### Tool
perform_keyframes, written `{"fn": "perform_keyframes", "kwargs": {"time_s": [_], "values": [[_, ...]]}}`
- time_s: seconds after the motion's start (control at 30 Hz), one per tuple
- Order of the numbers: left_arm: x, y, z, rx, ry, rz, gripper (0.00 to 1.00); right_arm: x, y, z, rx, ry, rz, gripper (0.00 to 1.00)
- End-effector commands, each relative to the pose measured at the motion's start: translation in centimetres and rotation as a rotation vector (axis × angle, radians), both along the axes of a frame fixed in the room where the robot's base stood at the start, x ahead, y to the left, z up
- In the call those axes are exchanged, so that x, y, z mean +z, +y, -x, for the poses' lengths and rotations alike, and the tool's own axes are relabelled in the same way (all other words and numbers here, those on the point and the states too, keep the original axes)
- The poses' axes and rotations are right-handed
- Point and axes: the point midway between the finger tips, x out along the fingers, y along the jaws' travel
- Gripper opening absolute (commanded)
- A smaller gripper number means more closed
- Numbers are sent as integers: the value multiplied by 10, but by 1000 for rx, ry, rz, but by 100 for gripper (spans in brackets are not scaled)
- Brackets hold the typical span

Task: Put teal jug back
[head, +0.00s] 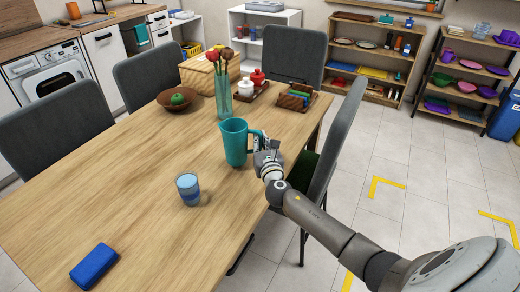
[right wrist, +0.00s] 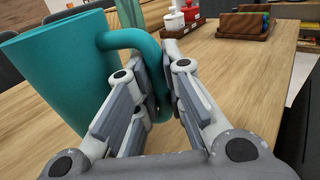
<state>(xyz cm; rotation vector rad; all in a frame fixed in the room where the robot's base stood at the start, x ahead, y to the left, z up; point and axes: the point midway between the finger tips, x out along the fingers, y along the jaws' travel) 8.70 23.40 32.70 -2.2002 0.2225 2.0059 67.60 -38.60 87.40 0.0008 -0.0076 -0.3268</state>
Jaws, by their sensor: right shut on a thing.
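The teal jug (head: 234,142) is upright at the right side of the wooden table (head: 130,165). I cannot tell whether its base touches the tabletop. My right gripper (head: 261,143) reaches it from the right and is shut on its handle. In the right wrist view the jug (right wrist: 62,85) fills the left side, and its curved handle passes between the fingers of the right gripper (right wrist: 160,78). Part of the handle is hidden by the fingers. My left gripper is not in view.
A glass vase (head: 223,100), a bowl (head: 177,104) and a condiment tray (head: 262,92) are behind. A chair (head: 338,130) is close beside my right arm. Shelves (head: 375,50) line the back.

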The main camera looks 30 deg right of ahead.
Motion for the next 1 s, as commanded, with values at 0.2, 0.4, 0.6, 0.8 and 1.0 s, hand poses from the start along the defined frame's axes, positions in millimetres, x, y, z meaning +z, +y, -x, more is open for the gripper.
{"fn": "perform_keyframes", "kwargs": {"time_s": [0.2,0.4,0.6,0.8,1.0], "values": [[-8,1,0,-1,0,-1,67,-20,1,0,2,-1,-2,0],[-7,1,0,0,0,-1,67,-20,1,0,2,-1,-2,0],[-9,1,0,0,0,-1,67,-24,1,1,2,4,0,18],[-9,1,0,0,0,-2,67,-24,1,1,2,4,0,32],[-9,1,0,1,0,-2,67,-24,1,1,2,4,-1,32]]}}
